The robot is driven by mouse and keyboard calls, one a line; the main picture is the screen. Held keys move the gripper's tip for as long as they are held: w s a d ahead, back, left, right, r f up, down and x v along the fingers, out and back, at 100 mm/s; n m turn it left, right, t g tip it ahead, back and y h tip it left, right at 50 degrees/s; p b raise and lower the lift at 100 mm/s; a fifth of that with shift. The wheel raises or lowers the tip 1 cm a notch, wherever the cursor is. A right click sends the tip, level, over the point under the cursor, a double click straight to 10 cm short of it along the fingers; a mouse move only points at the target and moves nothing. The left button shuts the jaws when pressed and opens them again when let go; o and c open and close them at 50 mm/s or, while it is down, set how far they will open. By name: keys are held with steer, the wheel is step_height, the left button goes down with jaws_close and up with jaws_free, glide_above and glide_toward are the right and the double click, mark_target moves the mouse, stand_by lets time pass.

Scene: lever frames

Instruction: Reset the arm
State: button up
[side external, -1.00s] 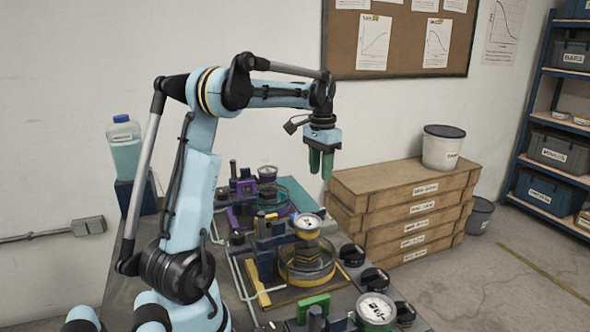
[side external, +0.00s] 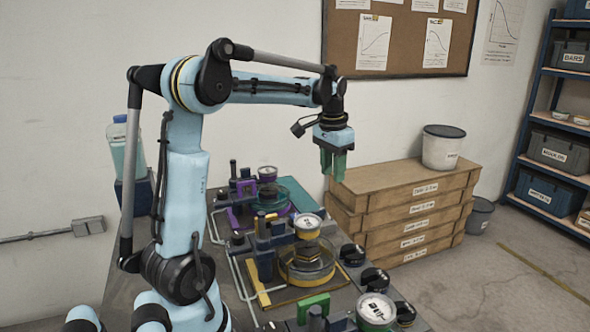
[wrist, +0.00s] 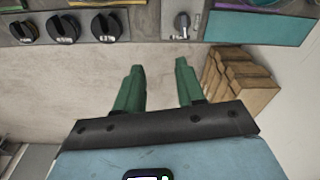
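My gripper (side external: 333,165) hangs from my light blue arm, fingers pointing down, in the air to the right of the bench and in front of the stacked boxes. In the wrist view its two green fingers (wrist: 159,88) stand apart with nothing between them but the floor behind. The grey bench (side external: 228,297) carries lever and gauge stations below and to the left of the gripper. The gripper touches none of them.
A yellow station (side external: 305,262) and a purple station (side external: 268,192) stand on the bench. Black knobs (side external: 374,280) line its edge, also seen in the wrist view (wrist: 62,27). Stacked boxes (side external: 405,190) with a white bucket (side external: 442,147) stand behind. Open floor lies right.

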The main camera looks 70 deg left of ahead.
steer(key=s+d+f+m+t, duration=0.1)
steer(key=s+d+f+t, duration=0.1)
steer(key=d, duration=0.9)
steer(key=s+d+f+m+t, duration=0.1)
steer(key=s+d+t, duration=0.3)
steer(key=d, duration=0.8)
steer(key=shift+s+d+f+h, duration=0.15)
steer(key=shift+s+f+h, duration=0.25)
steer(key=shift+s, duration=0.5)
